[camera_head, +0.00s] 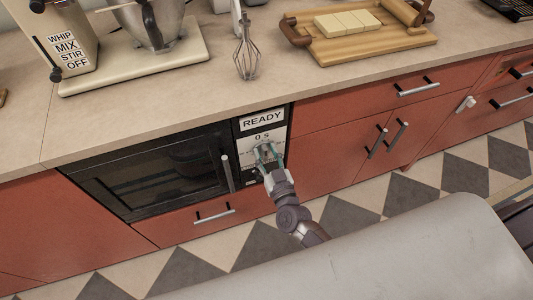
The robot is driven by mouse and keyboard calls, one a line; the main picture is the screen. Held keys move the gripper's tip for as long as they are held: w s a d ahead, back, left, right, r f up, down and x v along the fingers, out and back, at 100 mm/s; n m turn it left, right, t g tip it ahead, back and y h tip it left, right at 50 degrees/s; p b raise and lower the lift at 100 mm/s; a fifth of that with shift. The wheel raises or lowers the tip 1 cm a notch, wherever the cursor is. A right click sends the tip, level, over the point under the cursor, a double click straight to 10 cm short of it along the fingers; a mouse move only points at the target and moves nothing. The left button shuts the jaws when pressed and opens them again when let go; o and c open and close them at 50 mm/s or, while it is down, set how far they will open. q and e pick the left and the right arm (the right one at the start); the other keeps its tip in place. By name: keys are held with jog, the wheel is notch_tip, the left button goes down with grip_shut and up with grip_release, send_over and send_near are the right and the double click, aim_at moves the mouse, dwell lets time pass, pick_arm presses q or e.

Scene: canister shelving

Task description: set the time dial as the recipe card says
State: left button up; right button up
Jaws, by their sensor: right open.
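The built-in microwave (150,170) sits under the counter. Its light control panel, at the right side of the door, has a "READY" sign (262,119) and a "0 s" reading (263,136) below it. My right gripper (266,153) is in front of this panel, just below the reading, with its fingers apart and pointing at the panel. The time dial is mostly hidden behind the fingers, and I cannot tell whether they touch it. No recipe card can be made out. My left gripper is not in view.
The microwave door handle (227,173) is close left of my gripper. Red drawers with bar handles (417,89) lie to the right. On the counter stand a mixer (135,68), a whisk (246,58) and a wooden board (360,48) with pale blocks. Checkered floor lies below.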

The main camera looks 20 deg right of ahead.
grip_shut()
jog(key=shift+m, duration=0.3)
jog(key=m, duration=0.3)
jog(key=d+m+b, duration=0.1)
jog(key=m, duration=0.3)
jog(key=f+m+b, duration=0.1)
jog(key=m, duration=0.3)
jog(key=shift+d, duration=0.15)
dwell(0.5)
